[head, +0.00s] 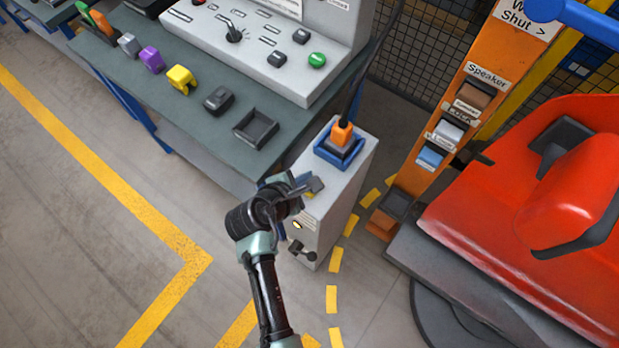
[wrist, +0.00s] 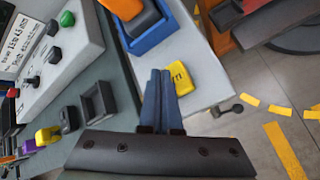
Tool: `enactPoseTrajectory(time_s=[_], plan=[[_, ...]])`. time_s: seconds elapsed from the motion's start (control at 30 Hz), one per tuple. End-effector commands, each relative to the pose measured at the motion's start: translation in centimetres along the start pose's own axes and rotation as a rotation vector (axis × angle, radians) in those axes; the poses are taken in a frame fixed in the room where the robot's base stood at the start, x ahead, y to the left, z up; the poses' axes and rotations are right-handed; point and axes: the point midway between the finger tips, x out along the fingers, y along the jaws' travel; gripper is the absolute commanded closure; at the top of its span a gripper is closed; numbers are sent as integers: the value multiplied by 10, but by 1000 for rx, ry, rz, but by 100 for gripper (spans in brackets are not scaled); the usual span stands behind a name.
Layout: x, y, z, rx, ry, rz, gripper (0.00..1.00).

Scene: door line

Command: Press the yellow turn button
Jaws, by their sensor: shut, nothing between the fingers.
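The yellow turn button (wrist: 180,78) is a flat yellow pad on top of a white cabinet (wrist: 210,88), with the end of its lettering showing in the wrist view. My gripper (wrist: 160,74) is shut and empty. Its fingertips overlap the left edge of the button in that view and hide part of it. In the head view my gripper (head: 314,186) is over the front of the cabinet top, and only a sliver of the yellow button (head: 310,194) shows beside the fingers. I cannot tell whether the fingertips touch the button.
An orange plug-like handle (head: 342,132) stands in a blue-rimmed socket (head: 337,153) behind the button. A small lever (head: 303,252) juts from the cabinet's front. A green bench (head: 150,60) stands left, an orange post (head: 450,110) and red machine (head: 540,190) right.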

Motion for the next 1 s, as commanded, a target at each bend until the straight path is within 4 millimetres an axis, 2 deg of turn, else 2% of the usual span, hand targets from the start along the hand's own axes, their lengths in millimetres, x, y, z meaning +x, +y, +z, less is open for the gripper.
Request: enactPoseTrajectory(time_s=[0.27, 0.8, 1.0], plan=[[-1, 1, 1, 0, 0, 0, 100], [-34, 25, 25, -1, 0, 0, 100], [-35, 25, 25, -1, 0, 0, 100]])
